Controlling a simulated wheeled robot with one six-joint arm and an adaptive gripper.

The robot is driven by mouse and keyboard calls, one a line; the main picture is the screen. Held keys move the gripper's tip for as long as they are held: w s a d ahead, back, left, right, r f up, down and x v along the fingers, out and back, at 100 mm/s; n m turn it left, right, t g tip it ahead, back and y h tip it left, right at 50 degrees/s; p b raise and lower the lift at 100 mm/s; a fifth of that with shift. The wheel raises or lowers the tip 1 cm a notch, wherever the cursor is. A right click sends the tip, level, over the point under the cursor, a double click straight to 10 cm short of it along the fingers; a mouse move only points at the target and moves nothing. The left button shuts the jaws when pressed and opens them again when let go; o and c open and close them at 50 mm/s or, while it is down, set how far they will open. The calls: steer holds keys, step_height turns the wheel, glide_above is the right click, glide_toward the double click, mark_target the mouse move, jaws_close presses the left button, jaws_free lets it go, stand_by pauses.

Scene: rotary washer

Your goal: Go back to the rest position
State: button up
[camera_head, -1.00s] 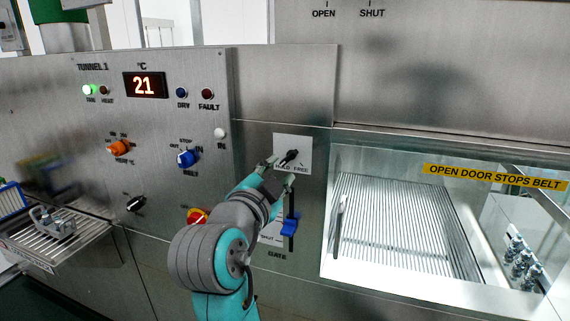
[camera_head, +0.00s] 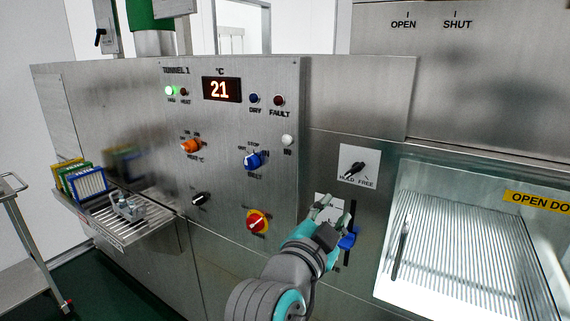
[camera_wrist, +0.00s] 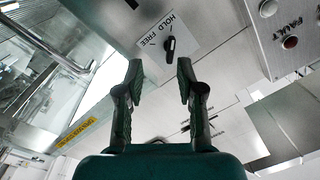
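My gripper (camera_head: 328,207) is in front of the steel panel, below and left of the black HOLD/FREE knob (camera_head: 354,169), and apart from it. In the wrist view, the two fingers of my gripper (camera_wrist: 160,74) stand apart with nothing between them. The HOLD/FREE knob (camera_wrist: 169,47) shows beyond the fingertips there. In the head view my gripper partly covers the plate of the gate lever, whose blue handle (camera_head: 348,240) is just right of the gripper.
A control panel with a red 21 display (camera_head: 221,89), lamps and knobs, including a red-yellow one (camera_head: 257,221), is to the left. A glass-fronted opening (camera_head: 470,240) is at right. A shelf with racks (camera_head: 88,184) and a trolley (camera_head: 25,240) stand at far left.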

steer(key=s+d+f+n+y, duration=0.15)
steer(key=f+n, duration=0.25)
steer(key=f, duration=0.4)
steer(key=s+f+n+t+y, duration=0.1)
steer(key=s+f+n+y, duration=0.2)
steer(key=f, duration=0.6)
steer(key=s+d+f+n+y, duration=0.1)
steer(key=s+f+n+y, duration=0.2)
steer(key=f, duration=0.5)
steer(key=s+d+f+n+y, duration=0.1)
steer(key=s+f+n, duration=0.1)
steer(key=s+f, duration=0.35)
steer(key=s+f+n+g+y, duration=0.1)
steer(key=s+f, duration=0.2)
steer(key=s, duration=0.5)
steer(key=s+d+f+n+y, duration=0.1)
steer(key=s+f+n, duration=0.1)
steer(key=s+f, duration=0.35)
steer(key=s+d+r, duration=0.1)
steer(key=s+r, duration=0.1)
steer(key=s, duration=0.7)
steer(key=s+d+r+m, duration=0.1)
steer(key=s+r, duration=0.1)
steer(key=s, duration=0.6)
steer(key=shift+s+r+g+h, duration=0.2)
steer(key=shift+s+g+h, duration=0.15)
steer(key=shift+h, duration=0.1)
steer(key=shift+o, duration=0.2)
